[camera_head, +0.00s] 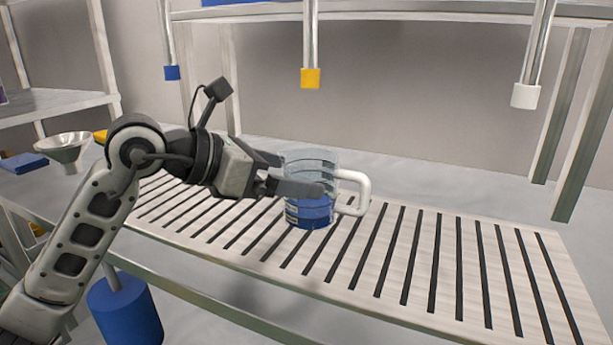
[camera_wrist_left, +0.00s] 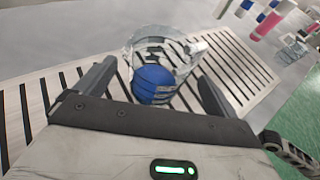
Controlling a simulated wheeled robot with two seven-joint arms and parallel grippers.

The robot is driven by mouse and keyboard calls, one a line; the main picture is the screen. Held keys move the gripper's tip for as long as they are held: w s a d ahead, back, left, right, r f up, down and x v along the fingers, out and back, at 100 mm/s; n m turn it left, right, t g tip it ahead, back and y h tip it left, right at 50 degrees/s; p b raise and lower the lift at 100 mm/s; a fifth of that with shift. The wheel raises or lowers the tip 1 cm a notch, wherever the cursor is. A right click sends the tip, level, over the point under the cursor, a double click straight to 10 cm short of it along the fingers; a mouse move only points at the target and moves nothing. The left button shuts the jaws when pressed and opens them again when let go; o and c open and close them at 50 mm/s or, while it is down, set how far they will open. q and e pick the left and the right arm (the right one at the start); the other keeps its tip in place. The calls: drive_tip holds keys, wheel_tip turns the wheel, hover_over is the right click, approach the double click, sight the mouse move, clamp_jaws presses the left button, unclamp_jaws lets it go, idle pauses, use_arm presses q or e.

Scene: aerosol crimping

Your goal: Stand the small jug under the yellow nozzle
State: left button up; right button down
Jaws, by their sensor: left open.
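The small jug (camera_head: 310,213) is clear with blue contents low inside and a white handle on its right. It stands upright on the slatted rack, below the yellow nozzle (camera_head: 310,78). My left gripper (camera_head: 295,173) is open, with one finger in front of the jug and the other reaching toward its far side. In the left wrist view the jug (camera_wrist_left: 160,62) lies between the two spread fingers, with gaps at the sides. I cannot tell whether either finger touches it. My right gripper is not in view.
A blue nozzle (camera_head: 172,73) hangs to the left and a white nozzle (camera_head: 525,95) to the right. The slatted rack (camera_head: 470,265) is clear right of the jug. A metal funnel (camera_head: 66,148) and a blue block (camera_head: 23,163) are on the left of the table.

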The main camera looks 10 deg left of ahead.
use_arm(q)
drive_tip(key=v, duration=0.7)
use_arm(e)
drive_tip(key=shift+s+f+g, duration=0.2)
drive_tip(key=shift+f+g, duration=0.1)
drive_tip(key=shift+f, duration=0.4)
use_arm(q)
drive_tip(key=shift+s+a, duration=0.1)
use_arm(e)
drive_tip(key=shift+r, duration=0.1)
